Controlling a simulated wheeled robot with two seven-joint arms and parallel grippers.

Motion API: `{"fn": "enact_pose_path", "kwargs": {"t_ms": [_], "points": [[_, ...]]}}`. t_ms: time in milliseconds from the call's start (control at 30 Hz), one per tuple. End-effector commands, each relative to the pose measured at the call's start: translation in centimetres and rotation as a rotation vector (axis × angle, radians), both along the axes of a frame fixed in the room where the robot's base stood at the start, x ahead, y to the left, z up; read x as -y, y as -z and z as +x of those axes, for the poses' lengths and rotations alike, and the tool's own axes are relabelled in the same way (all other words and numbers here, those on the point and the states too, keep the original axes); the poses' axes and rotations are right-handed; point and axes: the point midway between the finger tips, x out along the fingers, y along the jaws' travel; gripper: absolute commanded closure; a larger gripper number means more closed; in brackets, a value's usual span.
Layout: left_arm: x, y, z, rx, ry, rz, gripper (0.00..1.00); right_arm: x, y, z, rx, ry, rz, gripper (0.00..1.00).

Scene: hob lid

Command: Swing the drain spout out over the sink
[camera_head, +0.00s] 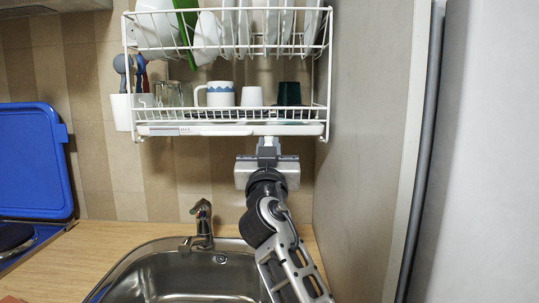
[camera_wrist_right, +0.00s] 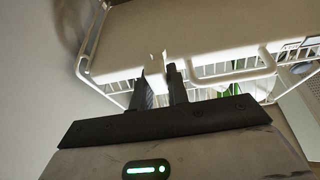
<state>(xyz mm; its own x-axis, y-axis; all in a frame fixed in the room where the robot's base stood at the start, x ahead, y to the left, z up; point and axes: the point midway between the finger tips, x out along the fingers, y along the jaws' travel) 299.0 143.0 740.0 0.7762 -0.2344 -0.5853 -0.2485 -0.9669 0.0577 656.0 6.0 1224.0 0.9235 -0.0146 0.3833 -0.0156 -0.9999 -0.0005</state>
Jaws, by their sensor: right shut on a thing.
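The drain spout (camera_wrist_right: 154,64) is a small white piece under the drip tray (camera_wrist_right: 190,30) of the dish rack. In the wrist view it stands between the two dark fingers of my right gripper (camera_wrist_right: 161,82), which is shut on it. In the head view my right gripper (camera_head: 268,146) reaches up to the underside of the tray's front, right of its middle, and mostly hides the spout. The steel sink (camera_head: 185,274) lies below, in front of the wall. My left gripper is not in view.
The white wire rack (camera_head: 320,75) holds plates, a mug (camera_head: 220,94) and glasses. A light handle bar (camera_wrist_right: 240,75) sits on the tray's front. A tap (camera_head: 203,222) stands behind the sink. A grey panel (camera_head: 365,150) closes the right side; a blue lid (camera_head: 35,160) stands at left.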

Motion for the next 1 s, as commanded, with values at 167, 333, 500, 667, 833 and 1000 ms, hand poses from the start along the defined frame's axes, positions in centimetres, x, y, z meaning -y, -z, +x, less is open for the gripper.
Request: {"fn": "enact_pose_path", "kwargs": {"t_ms": [167,333,500,667,833,1000], "points": [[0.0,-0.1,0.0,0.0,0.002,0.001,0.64,0.0,0.0,0.0,-0.001,-0.001,-0.001,0.7],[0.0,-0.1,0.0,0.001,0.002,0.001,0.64,0.0,0.0,0.0,-0.001,-0.001,0.0,0.62],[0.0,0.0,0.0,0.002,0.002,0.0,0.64,0.0,0.1,-0.1,-0.001,-0.001,0.0,0.62],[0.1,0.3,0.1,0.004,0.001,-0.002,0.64,-0.1,0.9,-1.5,-0.002,-0.003,0.002,0.62],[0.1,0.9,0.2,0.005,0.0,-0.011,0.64,-0.2,2.4,-4.7,-0.003,-0.004,0.004,0.62],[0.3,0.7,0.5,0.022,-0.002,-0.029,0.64,-0.2,3.6,-8.0,-0.001,-0.003,0.003,0.62]]}}
